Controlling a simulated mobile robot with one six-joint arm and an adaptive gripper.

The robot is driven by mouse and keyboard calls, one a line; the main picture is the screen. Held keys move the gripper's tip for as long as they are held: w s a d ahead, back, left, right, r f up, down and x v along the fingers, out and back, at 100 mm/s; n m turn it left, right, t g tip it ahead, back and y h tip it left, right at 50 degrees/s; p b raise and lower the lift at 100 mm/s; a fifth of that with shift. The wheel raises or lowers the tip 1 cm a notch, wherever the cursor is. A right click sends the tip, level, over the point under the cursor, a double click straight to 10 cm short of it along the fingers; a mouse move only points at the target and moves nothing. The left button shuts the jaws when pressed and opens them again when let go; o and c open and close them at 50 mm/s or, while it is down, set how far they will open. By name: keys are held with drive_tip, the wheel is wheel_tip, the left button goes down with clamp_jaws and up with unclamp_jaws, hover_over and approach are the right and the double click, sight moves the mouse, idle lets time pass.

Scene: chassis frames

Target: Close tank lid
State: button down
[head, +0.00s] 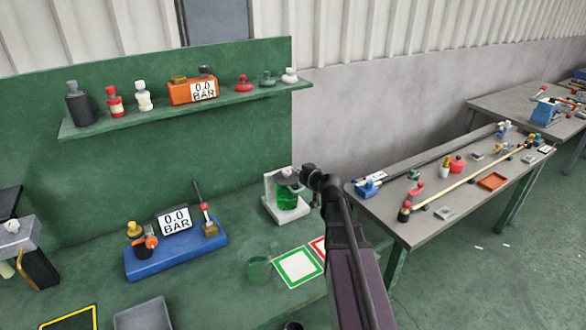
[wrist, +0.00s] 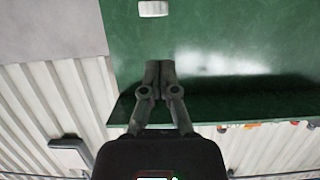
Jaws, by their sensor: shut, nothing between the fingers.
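A clear tank with green liquid (head: 287,196) stands in a white holder (head: 270,200) on the green bench, against the green back wall. A pale cap-like part shows at its top, partly behind my gripper; I cannot tell whether the lid is open or closed. My gripper (head: 310,175) is dark and appears just right of the tank's top in the head view; contact cannot be told. In the wrist view my gripper (wrist: 160,66) has its two fingers together, with nothing between them.
A blue gauge base (head: 176,258) stands left of the tank. A clear cup (head: 257,269) and a green-framed mat (head: 299,267) lie in front. A shelf (head: 190,112) with bottles runs above. A grey table (head: 430,228) with parts stands right.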

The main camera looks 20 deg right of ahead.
wheel_tip(320, 180, down, 8)
drive_tip(key=s+b, duration=0.2)
drive_tip(key=b, duration=0.5)
drive_tip(key=shift+s+r, duration=0.15)
drive_tip(key=shift+s, duration=0.2)
drive_tip(key=shift+s+f, duration=0.2)
drive_tip(key=shift+s, duration=0.05)
drive_tip(key=shift+s+d+f+b, duration=0.25)
drive_tip(key=shift+s+f+b, duration=0.55)
drive_tip(key=shift+f+b, duration=0.4)
drive_tip(key=shift+s+d+f+b, duration=0.25)
drive_tip(key=shift+s+f+b, duration=0.55)
drive_tip(key=shift+f+b, duration=0.35)
drive_tip(key=shift+s+d+f+b, duration=0.25)
drive_tip(key=shift+s+f+b, duration=0.55)
drive_tip(key=shift+f+b, duration=0.4)
